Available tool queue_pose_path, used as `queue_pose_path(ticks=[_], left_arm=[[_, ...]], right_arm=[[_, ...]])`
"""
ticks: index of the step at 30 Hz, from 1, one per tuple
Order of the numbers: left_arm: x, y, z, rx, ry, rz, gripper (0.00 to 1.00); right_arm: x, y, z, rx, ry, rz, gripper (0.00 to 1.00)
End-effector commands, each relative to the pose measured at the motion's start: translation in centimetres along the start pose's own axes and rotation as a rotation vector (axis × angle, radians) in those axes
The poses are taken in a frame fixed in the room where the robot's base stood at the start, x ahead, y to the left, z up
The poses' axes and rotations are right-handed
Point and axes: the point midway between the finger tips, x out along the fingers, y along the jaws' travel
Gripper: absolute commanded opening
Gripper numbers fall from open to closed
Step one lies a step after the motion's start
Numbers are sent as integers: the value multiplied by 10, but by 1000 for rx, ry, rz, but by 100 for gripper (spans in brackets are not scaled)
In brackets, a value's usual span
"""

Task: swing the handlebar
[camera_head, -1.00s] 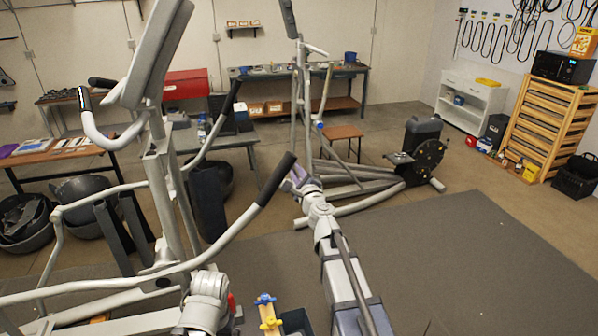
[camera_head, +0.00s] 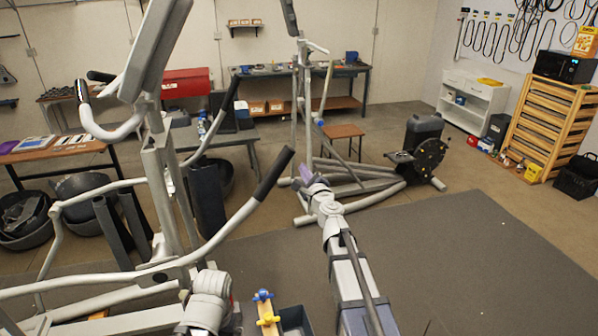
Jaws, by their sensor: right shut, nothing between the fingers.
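The near elliptical trainer stands at the left, with a light grey frame. Its long moving handlebar (camera_head: 225,232) curves up to the right and ends in a black grip (camera_head: 273,174). A second moving handlebar (camera_head: 215,125) with a black tip stands behind it. My right gripper (camera_head: 305,168) is just right of the black grip, with a small gap between them in the picture. It is shut and empty, pointing away from me. I cannot tell the depth between gripper and grip. My left gripper does not show.
A second elliptical (camera_head: 385,185) with a dark flywheel stands beyond my right gripper. A grey mat (camera_head: 470,250) lies open to the right. A dark bin (camera_head: 295,320) and a yellow and blue tool (camera_head: 266,308) are at the bottom centre. A wooden rack (camera_head: 545,125) stands at the right.

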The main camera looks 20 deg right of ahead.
Motion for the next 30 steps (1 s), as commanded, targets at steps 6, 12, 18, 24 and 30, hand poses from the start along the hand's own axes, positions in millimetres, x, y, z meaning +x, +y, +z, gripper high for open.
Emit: queue_pose_path(ticks=[6,12,18,24,30], left_arm=[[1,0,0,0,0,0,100],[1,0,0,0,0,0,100],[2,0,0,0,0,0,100],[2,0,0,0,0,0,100],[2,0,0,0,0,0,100]], right_arm=[[-60,0,-1,-1,3,-2,0],[-94,-1,-2,-1,3,-2,0],[-101,-2,-2,-1,3,-2,0],[-100,2,0,-22,-6,9,0],[-107,63,36,-379,-159,219,0]])
